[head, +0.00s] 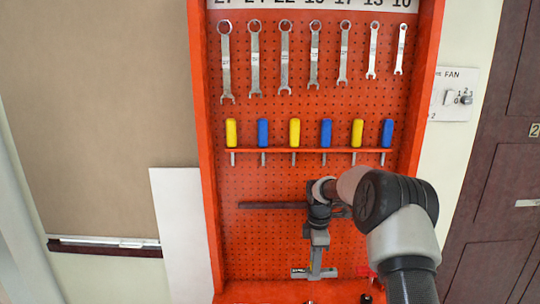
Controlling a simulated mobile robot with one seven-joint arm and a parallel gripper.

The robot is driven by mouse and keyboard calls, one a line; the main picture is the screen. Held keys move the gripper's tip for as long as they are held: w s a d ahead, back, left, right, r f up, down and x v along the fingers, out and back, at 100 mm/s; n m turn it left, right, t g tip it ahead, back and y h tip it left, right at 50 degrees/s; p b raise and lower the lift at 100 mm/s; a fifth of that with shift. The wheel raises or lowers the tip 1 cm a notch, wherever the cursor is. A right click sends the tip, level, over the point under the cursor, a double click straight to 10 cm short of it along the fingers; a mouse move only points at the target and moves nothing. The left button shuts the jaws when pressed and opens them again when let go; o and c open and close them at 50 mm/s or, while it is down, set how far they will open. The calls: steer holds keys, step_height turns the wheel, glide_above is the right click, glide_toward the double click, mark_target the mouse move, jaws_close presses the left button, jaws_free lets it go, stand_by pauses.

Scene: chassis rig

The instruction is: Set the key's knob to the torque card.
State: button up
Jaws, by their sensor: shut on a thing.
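My gripper (315,273) is low in front of the red pegboard, near the bottom of the head view. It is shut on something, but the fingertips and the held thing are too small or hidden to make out. I cannot clearly identify the key, its knob or the torque card. A small dark object (366,298) stands at the bottom edge, to the right of my gripper, with a red piece (363,271) above it.
The red pegboard cabinet (205,180) holds several hanging wrenches (284,58) under size numbers. Below are yellow and blue screwdrivers (263,133) in a red rack (305,151). A dark horizontal bar (270,205) crosses the board, partly behind my arm. A fan switch plate (452,95) is right.

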stand_by(0.3)
steer(key=shift+o, duration=0.9)
steer(key=m+b, duration=0.1)
steer(key=m, duration=0.4)
steer(key=shift+o, duration=1)
steer(key=m, duration=0.4)
steer(key=shift+m, duration=1.1)
steer(key=shift+o, duration=0.8)
steer(key=shift+c, duration=0.2)
